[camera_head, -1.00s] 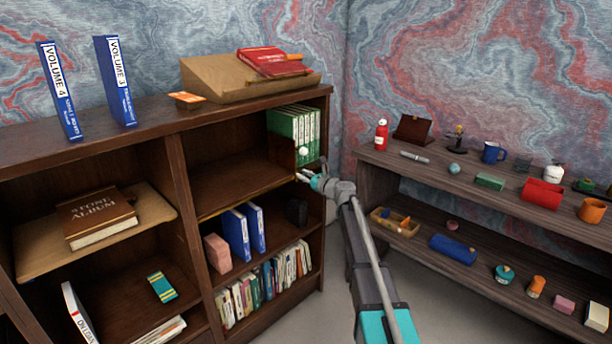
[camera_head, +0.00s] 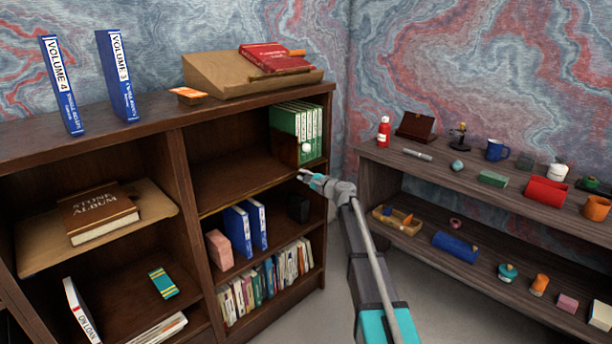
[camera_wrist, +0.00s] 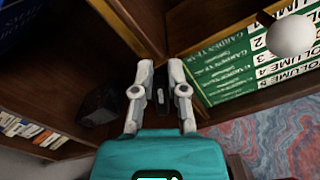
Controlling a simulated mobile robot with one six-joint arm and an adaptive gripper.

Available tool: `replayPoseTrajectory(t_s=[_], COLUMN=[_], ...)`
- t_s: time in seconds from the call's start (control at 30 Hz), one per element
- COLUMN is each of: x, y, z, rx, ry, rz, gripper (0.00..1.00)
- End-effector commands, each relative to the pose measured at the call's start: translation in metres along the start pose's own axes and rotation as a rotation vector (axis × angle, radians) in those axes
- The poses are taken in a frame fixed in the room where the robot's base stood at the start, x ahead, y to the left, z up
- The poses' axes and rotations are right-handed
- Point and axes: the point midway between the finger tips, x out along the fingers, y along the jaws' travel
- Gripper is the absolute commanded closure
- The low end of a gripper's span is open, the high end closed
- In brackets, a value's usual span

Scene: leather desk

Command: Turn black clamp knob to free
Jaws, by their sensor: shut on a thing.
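My gripper (camera_head: 303,174) is at the front edge of the middle shelf, near the right post of the brown bookcase. In the wrist view my gripper (camera_wrist: 162,82) has its two light grey fingers on either side of a small dark part, which appears to be the black clamp knob (camera_wrist: 160,86). The fingers are shut on it. The knob's shape and any marks are too dark and small to read. In the head view the knob is hidden at the fingertips.
Green volumes (camera_head: 312,122) and a white ball (camera_head: 306,147) on a brown panel are just above my gripper. A black block (camera_head: 298,208) and blue binders (camera_head: 237,232) stand on the shelf below. A side shelf (camera_head: 470,188) with small objects is at the right.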

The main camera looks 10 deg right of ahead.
Motion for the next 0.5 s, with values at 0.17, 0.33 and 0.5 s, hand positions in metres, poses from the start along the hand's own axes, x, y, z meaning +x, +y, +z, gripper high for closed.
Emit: replayPoseTrajectory(t_s=[0.17,0.33,0.5], x=[0.0011,0.0015,0.0018], y=[0.0041,0.0061,0.0075], z=[-0.0026,-0.0034,-0.0040], rx=[-0.170,-0.321,-0.441], ry=[0.004,0.004,0.004], rz=[0.002,0.001,0.001], gripper=[1.00,1.00,1.00])
